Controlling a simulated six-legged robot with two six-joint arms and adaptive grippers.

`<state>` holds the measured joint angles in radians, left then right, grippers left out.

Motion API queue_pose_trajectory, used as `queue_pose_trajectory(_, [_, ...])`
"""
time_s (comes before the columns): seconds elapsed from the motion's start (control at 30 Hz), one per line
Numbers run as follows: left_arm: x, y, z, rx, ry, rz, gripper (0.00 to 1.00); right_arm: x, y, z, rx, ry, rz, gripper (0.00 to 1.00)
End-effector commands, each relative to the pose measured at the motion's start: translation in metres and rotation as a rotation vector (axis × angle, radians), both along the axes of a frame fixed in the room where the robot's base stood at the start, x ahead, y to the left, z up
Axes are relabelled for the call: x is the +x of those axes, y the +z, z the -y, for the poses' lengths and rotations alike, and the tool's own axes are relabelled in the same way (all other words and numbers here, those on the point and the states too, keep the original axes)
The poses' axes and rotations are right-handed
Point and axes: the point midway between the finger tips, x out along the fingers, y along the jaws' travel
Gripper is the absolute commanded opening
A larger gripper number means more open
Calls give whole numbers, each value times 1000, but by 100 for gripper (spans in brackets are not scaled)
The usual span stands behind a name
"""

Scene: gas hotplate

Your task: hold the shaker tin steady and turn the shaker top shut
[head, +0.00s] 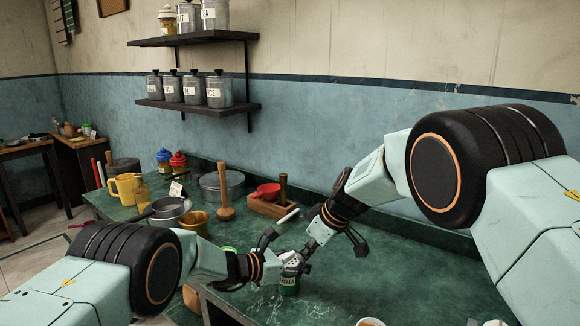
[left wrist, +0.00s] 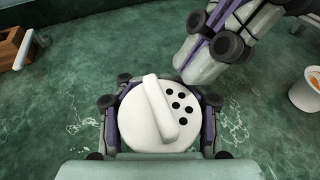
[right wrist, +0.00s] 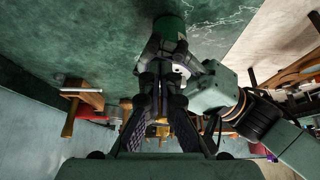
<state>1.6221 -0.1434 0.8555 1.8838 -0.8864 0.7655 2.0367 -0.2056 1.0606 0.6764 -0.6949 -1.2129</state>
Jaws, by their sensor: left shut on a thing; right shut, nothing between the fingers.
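The shaker tin is a green tin (head: 289,288) standing upright on the green marbled counter, with its lower part also showing in the right wrist view (right wrist: 170,27). Its white round shaker top (left wrist: 150,112) has several dark holes uncovered on the right and a raised bar across it. My left gripper (head: 284,266) is shut around the tin, with a finger on each side in the left wrist view. My right gripper (left wrist: 192,72) is shut and empty beside the top's upper right edge. Whether its fingertips touch the top or bar is unclear.
A white cup (left wrist: 306,88) stands to the right. The counter right of the tin is mostly clear.

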Motion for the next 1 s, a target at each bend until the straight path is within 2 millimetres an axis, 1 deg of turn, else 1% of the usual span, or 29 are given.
queue_pose_trajectory(1.0, [0, 1, 0, 0, 0, 1, 0, 2, 0, -8, 0, 0, 0, 0])
